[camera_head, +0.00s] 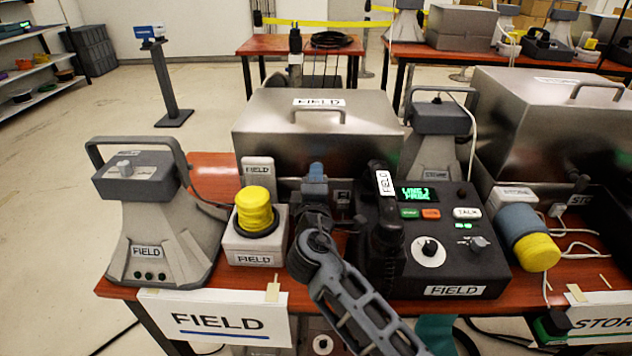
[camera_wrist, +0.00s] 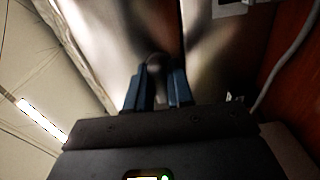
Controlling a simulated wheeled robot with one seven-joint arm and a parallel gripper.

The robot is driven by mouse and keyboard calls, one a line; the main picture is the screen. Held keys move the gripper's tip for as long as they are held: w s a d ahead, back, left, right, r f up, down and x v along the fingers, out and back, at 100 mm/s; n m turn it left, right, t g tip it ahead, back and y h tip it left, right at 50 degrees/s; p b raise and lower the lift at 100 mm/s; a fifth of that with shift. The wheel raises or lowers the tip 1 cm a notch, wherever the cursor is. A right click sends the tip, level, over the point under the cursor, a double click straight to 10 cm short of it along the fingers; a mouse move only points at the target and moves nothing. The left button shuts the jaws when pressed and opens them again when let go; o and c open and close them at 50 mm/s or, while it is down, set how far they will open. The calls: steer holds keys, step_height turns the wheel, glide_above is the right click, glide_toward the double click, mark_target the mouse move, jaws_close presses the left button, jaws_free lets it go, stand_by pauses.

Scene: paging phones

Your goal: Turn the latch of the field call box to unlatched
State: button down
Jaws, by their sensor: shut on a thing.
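The field call box (camera_head: 270,125) is a brushed metal box with a lid handle and a FIELD label, standing at the back of the red-brown table. Its metal front fills much of the wrist view (camera_wrist: 120,40). My gripper (camera_head: 317,170) is at the front of the box, with its blue fingertips against it. In the wrist view the fingers (camera_wrist: 160,82) are closed around a small dark latch (camera_wrist: 153,59). Most of the latch is hidden by the fingers, and its angle cannot be told. The lid looks closed.
A grey FIELD speaker (camera_head: 150,215) and a yellow-topped FIELD unit (camera_head: 255,215) stand left of my arm. A dark FIELD console (camera_head: 450,265) with a screen and knobs stands close on the right. Another metal box (camera_head: 530,120) is further right.

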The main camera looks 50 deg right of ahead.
steer(key=shift+f, duration=0.1)
steer(key=c, duration=1.1)
jaws_free()
